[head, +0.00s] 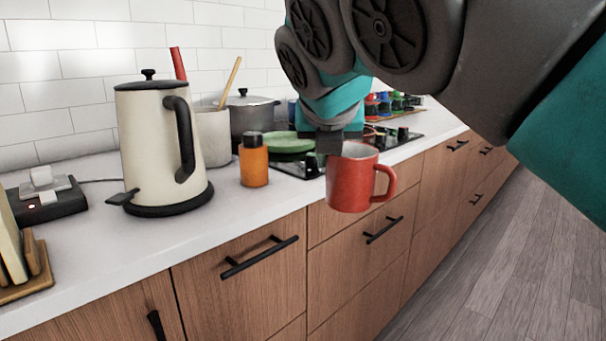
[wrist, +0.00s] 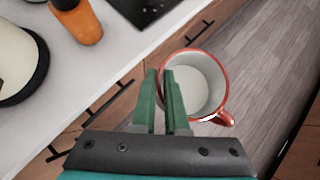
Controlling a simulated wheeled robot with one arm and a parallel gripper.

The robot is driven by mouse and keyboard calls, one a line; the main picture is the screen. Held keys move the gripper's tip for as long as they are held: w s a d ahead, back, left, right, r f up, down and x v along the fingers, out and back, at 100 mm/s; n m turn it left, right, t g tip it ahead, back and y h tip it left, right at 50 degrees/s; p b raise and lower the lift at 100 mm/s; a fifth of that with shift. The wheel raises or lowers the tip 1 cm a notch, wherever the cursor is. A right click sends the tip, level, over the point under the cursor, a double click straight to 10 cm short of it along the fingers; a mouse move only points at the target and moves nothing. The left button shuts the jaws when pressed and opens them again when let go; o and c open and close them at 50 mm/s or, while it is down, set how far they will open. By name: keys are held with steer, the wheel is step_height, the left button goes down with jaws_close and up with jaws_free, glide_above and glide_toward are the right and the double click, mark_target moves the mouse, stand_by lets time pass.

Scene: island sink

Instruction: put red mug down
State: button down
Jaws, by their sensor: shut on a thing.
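The red mug (head: 350,184) is held roughly upright in the air, in front of the counter's edge and drawers in the head view. Its handle points right. The wrist view shows the mug (wrist: 222,113) from above, with a pale, empty inside, out past the counter edge over the floor. My gripper (head: 330,145) is shut on the mug's rim. In the wrist view its green fingers (wrist: 168,82) pinch the mug's wall on the left side. The far fingertips are partly hidden in the head view.
The white counter (head: 95,242) has clear room in front of the kettle (head: 150,140). An orange bottle (head: 254,165) stands near the hob (head: 300,168). A green plate (head: 288,143), pots (head: 250,116) and a toaster-like black device (head: 48,200) stand farther back or left.

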steer(key=w+d+f, duration=0.3)
steer(key=w+f, duration=0.2)
steer(key=f, duration=0.8)
steer(key=w+d+f, duration=0.4)
steer(key=w+f, duration=0.1)
steer(key=f, duration=0.9)
steer(key=w+d+f+n, duration=0.1)
steer(key=w+d+f, duration=0.3)
steer(key=f, duration=0.9)
steer(key=shift+w+f+y, duration=0.2)
steer(key=shift+w+y, duration=0.2)
steer(key=shift+w, duration=0.35)
steer(key=shift+s+f, duration=0.1)
steer(key=shift+f+b, duration=0.35)
